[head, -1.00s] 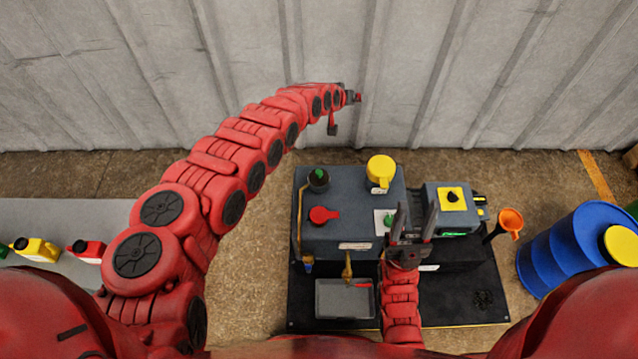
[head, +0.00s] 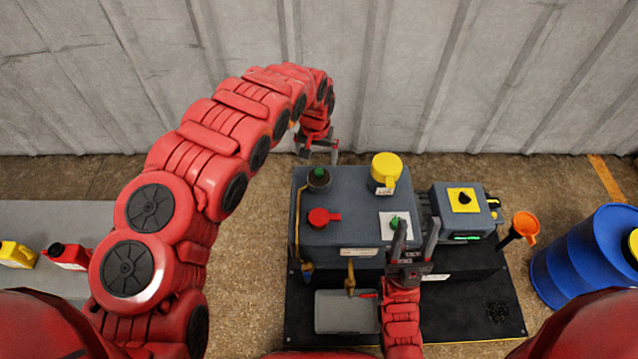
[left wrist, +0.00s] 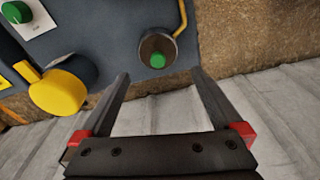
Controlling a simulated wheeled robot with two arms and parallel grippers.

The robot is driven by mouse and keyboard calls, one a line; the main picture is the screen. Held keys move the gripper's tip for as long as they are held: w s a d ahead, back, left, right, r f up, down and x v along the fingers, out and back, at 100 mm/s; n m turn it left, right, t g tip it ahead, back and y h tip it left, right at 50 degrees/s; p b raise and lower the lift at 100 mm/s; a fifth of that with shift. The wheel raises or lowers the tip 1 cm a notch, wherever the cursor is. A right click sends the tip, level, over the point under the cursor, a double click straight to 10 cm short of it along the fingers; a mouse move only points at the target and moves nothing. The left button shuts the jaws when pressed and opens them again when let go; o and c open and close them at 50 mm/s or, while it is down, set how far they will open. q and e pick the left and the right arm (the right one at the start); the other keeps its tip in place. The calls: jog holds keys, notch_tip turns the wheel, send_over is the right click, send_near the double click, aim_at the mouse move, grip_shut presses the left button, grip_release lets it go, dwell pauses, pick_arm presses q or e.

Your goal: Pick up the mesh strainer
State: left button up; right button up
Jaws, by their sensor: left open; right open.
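No part is clearly recognisable as the mesh strainer. A dark round piece with a green top (head: 318,178) sits at the back left corner of the grey machine (head: 345,245); I cannot tell whether it is the strainer. In the left wrist view this round piece (left wrist: 158,50) shows just beyond and between the fingertips. My left gripper (head: 318,150) is open and empty, behind that corner and apart from the piece. My right gripper (head: 416,230) is open with its fingers pointing away from me, over the machine's right side near a green knob (head: 394,223).
A red cap (head: 322,217) and a yellow cap (head: 386,167) are on the machine. A grey tray (head: 345,312) is in front. An orange funnel (head: 525,226) and blue drum (head: 580,260) are at right. A small dark heap (head: 497,312) lies on the black mat (head: 455,325).

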aim_at(319, 170)
pick_arm(q)
jog(key=shift+w+f, duration=0.2)
jog(key=shift+f, duration=1.25)
jog(key=f, duration=0.1)
jog(key=f+b, duration=0.1)
jog(key=f, duration=0.1)
jog(key=f+b, duration=0.1)
jog(key=f, duration=0.1)
jog(key=shift+w+d, duration=0.3)
